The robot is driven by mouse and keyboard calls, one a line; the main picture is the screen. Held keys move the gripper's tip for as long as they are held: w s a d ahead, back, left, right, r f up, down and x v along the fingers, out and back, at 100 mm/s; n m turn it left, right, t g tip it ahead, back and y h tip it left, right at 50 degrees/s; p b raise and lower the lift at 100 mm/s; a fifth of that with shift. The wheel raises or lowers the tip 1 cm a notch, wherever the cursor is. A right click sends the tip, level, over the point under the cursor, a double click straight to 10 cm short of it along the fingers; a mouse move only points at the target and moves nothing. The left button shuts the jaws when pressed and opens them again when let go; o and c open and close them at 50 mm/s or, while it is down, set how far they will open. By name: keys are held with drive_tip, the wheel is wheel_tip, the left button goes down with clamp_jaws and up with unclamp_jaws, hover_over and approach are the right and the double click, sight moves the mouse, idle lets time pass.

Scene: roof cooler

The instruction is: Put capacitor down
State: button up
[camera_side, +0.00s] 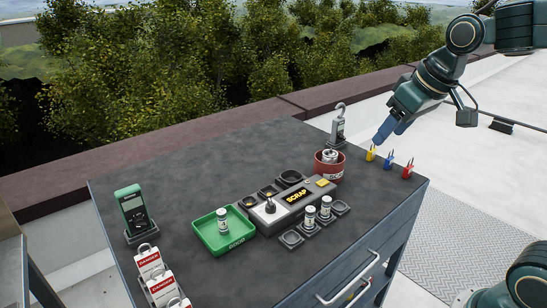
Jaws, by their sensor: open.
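My gripper (381,138) is at the upper right of the side view, over the table's far right part near the yellow clip. It is open, and I see nothing held in it. One small white capacitor (222,220) stands upright in the green tray (207,238). Two more white capacitors, one (309,217) and another (325,206), stand in grey holders in front of the tester (270,213), whose display reads "SCRAP". The red bin (323,171) behind the tester holds silvery items, perhaps a capacitor; I cannot tell.
Yellow (371,154), blue (388,164) and red (407,171) clips stand at the right edge. A grey padlock-like stand (338,125) is behind the bin. A green meter (133,211) and red-and-white danger tags (150,262) stand at left. The back middle of the table (190,170) is clear.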

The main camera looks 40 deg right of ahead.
drive_tip(key=s+a+f, duration=0.3)
drive_tip(key=s, duration=1)
drive_tip(key=shift+a+n, duration=0.2)
drive_tip(key=shift+n, duration=0.1)
drive_tip(key=shift+w+f, duration=0.1)
idle(0.4)
